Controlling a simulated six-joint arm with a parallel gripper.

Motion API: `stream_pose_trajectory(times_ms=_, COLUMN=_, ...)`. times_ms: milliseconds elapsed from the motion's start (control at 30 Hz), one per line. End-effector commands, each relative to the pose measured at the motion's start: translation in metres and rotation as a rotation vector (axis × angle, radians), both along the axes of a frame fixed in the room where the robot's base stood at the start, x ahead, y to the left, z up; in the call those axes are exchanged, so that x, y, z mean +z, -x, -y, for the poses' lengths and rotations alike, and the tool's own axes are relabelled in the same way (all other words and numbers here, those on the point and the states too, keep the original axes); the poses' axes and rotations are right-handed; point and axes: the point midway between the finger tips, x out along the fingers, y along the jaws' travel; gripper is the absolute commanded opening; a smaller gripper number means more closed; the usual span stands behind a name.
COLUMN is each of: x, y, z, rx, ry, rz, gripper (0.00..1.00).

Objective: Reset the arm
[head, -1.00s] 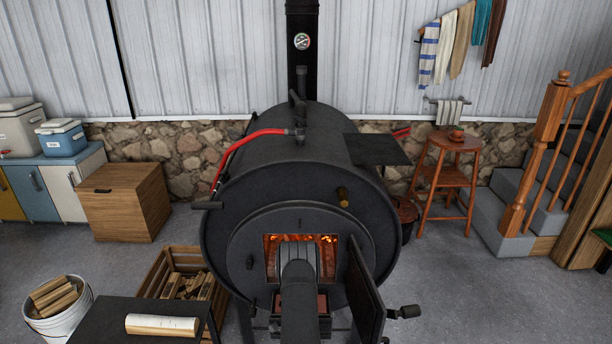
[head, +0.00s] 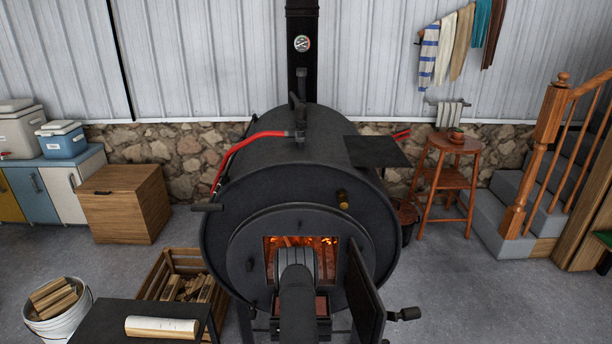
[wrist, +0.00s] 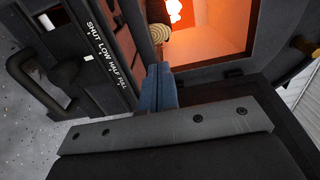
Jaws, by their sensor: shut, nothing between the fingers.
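My gripper (wrist: 160,72) shows in the wrist view as blue fingers closed together, with nothing between them. It points toward the glowing firebox opening (wrist: 225,45) of the stove. The round end of a log (wrist: 175,36) shows just beyond the fingertips, at the opening; whether the fingers touch it I cannot tell. In the head view, my arm stands in front of the open firebox (head: 329,247) of the black barrel stove (head: 230,235), and it hides my gripper.
The stove door (head: 366,295) stands open on the right, with its handle sticking out. A black table (head: 105,318) with a pale log (head: 162,327) stands at the lower left. A wood crate (head: 150,275) and a white bucket (head: 65,325) hold split wood.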

Motion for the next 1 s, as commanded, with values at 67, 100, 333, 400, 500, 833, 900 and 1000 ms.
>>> stream_pose_trajectory(times_ms=67, x=-0.001, y=0.018, z=0.000, rx=0.001, ry=0.000, rz=-0.005, gripper=0.00)
stream_pose_trajectory(times_ms=100, x=-0.001, y=0.026, z=0.000, rx=0.001, ry=0.001, rz=-0.005, gripper=0.00)
stream_pose_trajectory(times_ms=333, x=0.017, y=0.032, z=-0.002, rx=-0.026, ry=0.060, rz=-0.007, gripper=0.00)
stream_pose_trajectory(times_ms=400, x=0.022, y=0.022, z=-0.002, rx=-0.037, ry=0.083, rz=-0.014, gripper=0.00)
stream_pose_trajectory(times_ms=500, x=0.031, y=0.010, z=-0.004, rx=-0.053, ry=0.114, rz=-0.023, gripper=0.00)
stream_pose_trajectory(times_ms=833, x=-0.001, y=0.051, z=0.001, rx=-0.004, ry=0.006, rz=-0.004, gripper=0.00)
stream_pose_trajectory(times_ms=900, x=0.001, y=0.037, z=0.000, rx=0.000, ry=-0.002, rz=0.006, gripper=0.00)
stream_pose_trajectory(times_ms=1000, x=0.001, y=0.016, z=0.000, rx=0.000, ry=-0.001, rz=0.005, gripper=0.00)
